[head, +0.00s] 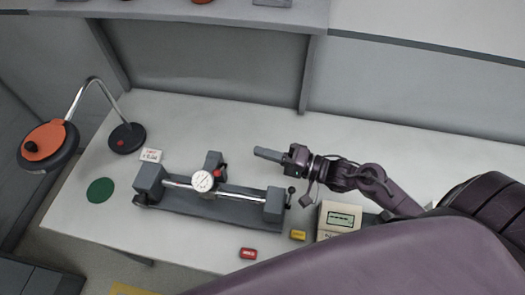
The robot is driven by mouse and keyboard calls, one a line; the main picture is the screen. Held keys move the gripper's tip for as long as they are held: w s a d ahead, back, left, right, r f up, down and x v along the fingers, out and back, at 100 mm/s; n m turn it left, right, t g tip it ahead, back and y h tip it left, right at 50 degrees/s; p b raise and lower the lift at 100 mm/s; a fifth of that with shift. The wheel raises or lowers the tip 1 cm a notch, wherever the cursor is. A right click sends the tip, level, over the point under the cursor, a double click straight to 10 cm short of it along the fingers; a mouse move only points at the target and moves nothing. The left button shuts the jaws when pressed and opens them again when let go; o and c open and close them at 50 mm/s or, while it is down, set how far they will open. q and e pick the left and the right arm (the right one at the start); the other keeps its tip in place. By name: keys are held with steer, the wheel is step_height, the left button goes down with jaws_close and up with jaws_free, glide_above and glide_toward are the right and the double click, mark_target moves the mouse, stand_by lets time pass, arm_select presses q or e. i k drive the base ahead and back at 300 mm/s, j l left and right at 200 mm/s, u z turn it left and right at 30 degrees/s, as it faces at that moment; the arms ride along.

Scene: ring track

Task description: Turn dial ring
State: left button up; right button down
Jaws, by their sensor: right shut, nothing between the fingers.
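The dial gauge (202,181) has a round white face and sits on the middle of a grey bench fixture (215,211) with a metal rod between two end blocks. The dial faces up toward me, and its ring is too small to make out in detail. A red part (218,173) shows at its upper right. My right gripper (257,152) is shut and empty. It is above the table, to the upper right of the dial and apart from it, with its fingers pointing left. My left gripper is not in the head view.
A lamp with an orange-topped head (45,142) stands at the left on a round black base (127,138). A green disc (100,190) and a small white box (151,156) lie near the fixture.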

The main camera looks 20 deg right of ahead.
mark_target(207, 185)
steer(key=k+l, duration=0.25)
steer(key=l, duration=0.15)
steer(key=k+l, duration=0.25)
steer(key=l, duration=0.2)
steer(key=k+l, duration=0.25)
steer(key=l, duration=0.15)
steer(key=k+l, duration=0.25)
steer(key=l, duration=0.2)
steer(key=k+l+z, duration=0.1)
steer(key=k+z, duration=0.2)
steer(key=i+j+u, duration=0.15)
steer(key=i+u, duration=0.15)
